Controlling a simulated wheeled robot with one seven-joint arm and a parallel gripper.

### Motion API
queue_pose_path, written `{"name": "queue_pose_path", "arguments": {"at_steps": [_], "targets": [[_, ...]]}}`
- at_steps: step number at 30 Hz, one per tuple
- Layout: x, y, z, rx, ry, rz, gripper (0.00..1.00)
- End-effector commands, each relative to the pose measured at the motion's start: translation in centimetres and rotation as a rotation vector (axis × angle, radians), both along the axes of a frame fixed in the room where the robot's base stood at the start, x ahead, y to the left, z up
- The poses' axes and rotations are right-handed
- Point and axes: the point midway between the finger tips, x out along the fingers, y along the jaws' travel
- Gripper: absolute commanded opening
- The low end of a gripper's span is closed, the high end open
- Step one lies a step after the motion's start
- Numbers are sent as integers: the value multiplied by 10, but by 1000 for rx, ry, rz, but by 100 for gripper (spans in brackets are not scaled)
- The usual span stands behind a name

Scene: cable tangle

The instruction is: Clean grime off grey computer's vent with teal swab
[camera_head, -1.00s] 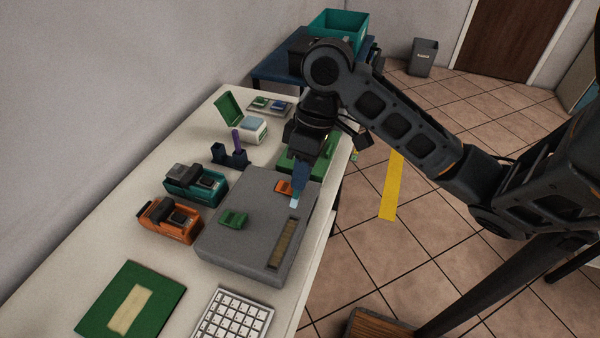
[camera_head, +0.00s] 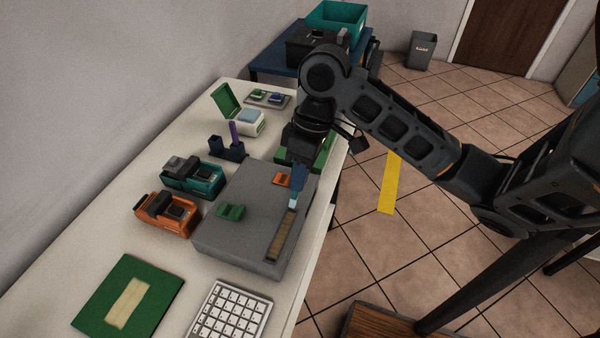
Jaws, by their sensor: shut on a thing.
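The grey computer (camera_head: 235,235) lies flat on the white table. Its long vent (camera_head: 280,236) runs along its right side and looks brownish with grime. My gripper (camera_head: 301,162) is above the computer's far right part, pointing down, shut on the swab (camera_head: 298,178). The swab shows a dark blue-teal body and a pale tip that points down. The tip is at the far end of the vent; I cannot tell whether it touches. The gripper's fingers are partly hidden by its own dark body.
A green clip (camera_head: 231,212) and an orange clip (camera_head: 282,180) sit on the computer. A teal device (camera_head: 193,178) and an orange device (camera_head: 167,214) stand to its left. A white keypad (camera_head: 231,310) and green board (camera_head: 128,297) lie in front. A holder (camera_head: 227,150) with a purple item stands behind.

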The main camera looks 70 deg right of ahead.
Motion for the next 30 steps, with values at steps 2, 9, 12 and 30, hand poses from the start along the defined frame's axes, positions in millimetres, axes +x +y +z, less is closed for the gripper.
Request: {"name": "queue_pose_path", "arguments": {"at_steps": [2,9,12,30], "targets": [[0,0,0,0,0,0,0],[0,0,-3,0,0,0,0],[0,0,-4,0,0,0,0],[0,0,-10,0,1,-1,0]]}}
